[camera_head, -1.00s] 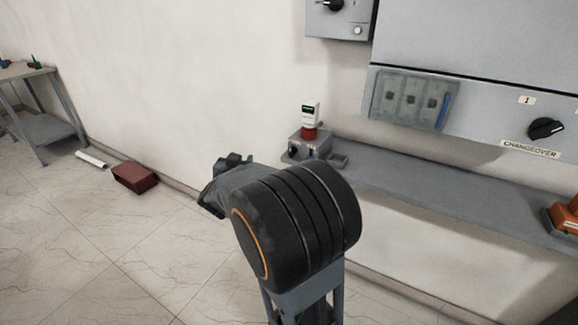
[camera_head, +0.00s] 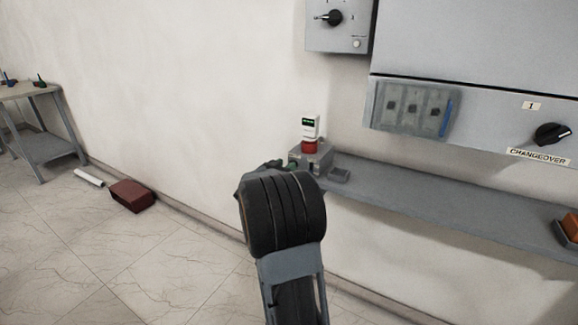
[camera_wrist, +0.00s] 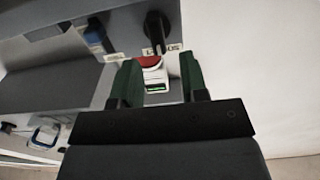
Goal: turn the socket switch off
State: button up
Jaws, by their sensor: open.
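A grey socket box (camera_head: 316,160) sits at the left end of the wall shelf, with a red plug and a white device (camera_head: 311,127) with a green display on top. In the wrist view, which is upside down, the white device (camera_wrist: 154,78) shows between my fingers. A black switch lever (camera_wrist: 157,30) shows beyond it beside a white label; the lettering is not clear. My gripper (camera_wrist: 161,82) is open with green fingers and nothing gripped. In the head view my gripper (camera_head: 274,165) is at the box's left side, partly hidden by my arm.
A grey shelf (camera_head: 430,195) runs right along the wall, with an orange item (camera_head: 569,230) at its right end. Cabinets with a changeover knob (camera_head: 552,134) and another rotary knob (camera_head: 333,17) hang above. A dark red box (camera_head: 131,196) lies on the floor, left.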

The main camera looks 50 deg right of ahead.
jog(key=shift+x, duration=1.4)
grip_shut()
